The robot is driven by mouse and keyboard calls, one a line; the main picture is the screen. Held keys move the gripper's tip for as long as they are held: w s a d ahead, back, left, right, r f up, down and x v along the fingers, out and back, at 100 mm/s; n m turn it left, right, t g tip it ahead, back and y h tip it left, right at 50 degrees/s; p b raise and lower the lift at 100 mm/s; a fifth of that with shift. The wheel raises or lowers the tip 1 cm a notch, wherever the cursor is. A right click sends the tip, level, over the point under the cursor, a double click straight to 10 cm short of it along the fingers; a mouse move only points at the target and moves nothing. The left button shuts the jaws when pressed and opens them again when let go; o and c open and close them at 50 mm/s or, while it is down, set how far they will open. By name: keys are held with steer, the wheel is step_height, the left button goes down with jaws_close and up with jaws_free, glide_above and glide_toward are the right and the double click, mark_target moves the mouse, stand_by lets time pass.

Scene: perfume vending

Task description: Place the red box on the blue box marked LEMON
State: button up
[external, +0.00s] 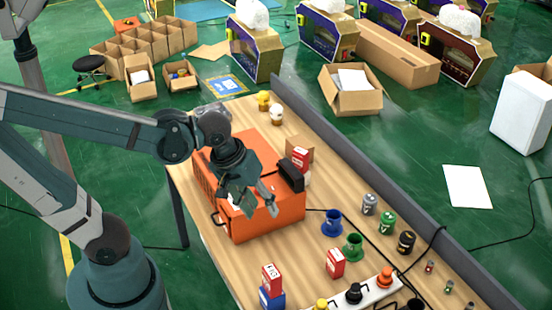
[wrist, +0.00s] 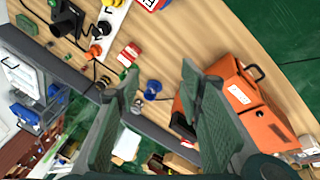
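One red box (external: 335,263) with a white label stands alone on the wooden table; it also shows in the wrist view (wrist: 129,55). Another red box (external: 271,279) sits on top of a blue box (external: 271,299) at the table's near edge. A third red box (external: 301,158) stands behind the orange case. The print on the blue box is too small to read, so I cannot confirm LEMON. My gripper (external: 262,199) is above the orange case, away from these boxes. In the wrist view my gripper (wrist: 160,72) is open, with nothing between its fingers.
The orange case (external: 270,218) takes up the table's left part. Blue (external: 332,223) and green (external: 353,246) cups, several small jars and a white power strip (external: 365,296) with cables stand nearby. A grey rail (external: 350,160) lines the far edge.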

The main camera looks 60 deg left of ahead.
steer(key=s+a+r+m+t, duration=0.1)
steer(key=a+r+m+t, duration=0.2)
steer(key=a+r+m, duration=0.2)
steer(key=shift+s+a+r+m+y, duration=0.2)
steer(key=shift+a+r+m+y, duration=0.15)
steer(key=shift+a+m, duration=0.85)
steer(key=shift+f, duration=0.1)
